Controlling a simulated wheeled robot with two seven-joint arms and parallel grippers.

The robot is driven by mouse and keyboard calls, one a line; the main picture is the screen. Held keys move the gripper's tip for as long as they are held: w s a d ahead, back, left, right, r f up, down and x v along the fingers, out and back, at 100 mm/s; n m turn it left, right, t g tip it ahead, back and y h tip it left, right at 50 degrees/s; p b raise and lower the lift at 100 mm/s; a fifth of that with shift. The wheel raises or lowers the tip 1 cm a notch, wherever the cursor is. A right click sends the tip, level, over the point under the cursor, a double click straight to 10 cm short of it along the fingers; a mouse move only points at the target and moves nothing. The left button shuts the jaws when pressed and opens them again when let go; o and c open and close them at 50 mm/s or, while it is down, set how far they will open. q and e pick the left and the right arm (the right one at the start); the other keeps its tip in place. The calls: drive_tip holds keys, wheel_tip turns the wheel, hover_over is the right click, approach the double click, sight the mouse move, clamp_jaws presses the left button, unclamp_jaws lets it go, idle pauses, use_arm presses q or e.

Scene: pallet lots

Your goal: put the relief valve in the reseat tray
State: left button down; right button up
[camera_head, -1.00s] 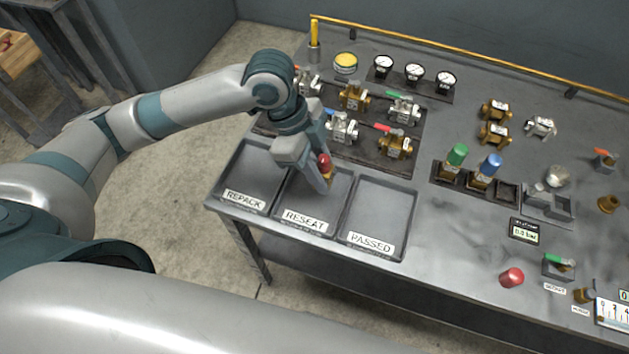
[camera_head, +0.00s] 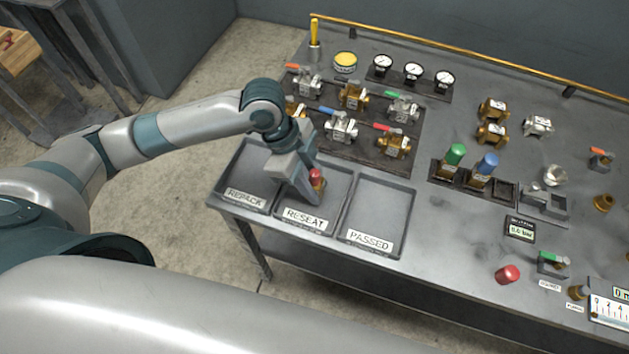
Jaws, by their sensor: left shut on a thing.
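The relief valve (camera_head: 315,178), with a red cap and a brass body, is between the fingers of my left gripper (camera_head: 308,192). The gripper is shut on it, over the tray labelled RESEAT (camera_head: 333,205). The fingers hide part of the valve, and I cannot tell whether its base touches the tray floor. The rest of the reseat tray that shows is empty. My right gripper is not in view.
The REPACK tray (camera_head: 234,194) lies left of the reseat tray, partly behind my gripper, and the PASSED tray (camera_head: 384,217) lies right, empty. Several valves stand on a dark board (camera_head: 372,155) behind. A loose red cap (camera_head: 507,274) lies at the front right.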

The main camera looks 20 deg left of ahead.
use_arm(q)
drive_tip(key=shift+f, duration=0.1)
drive_tip(key=c, duration=1.4)
unclamp_jaws()
drive_tip(key=b+v, duration=0.2)
drive_tip(key=v, duration=1)
drive_tip(key=shift+b, duration=0.3)
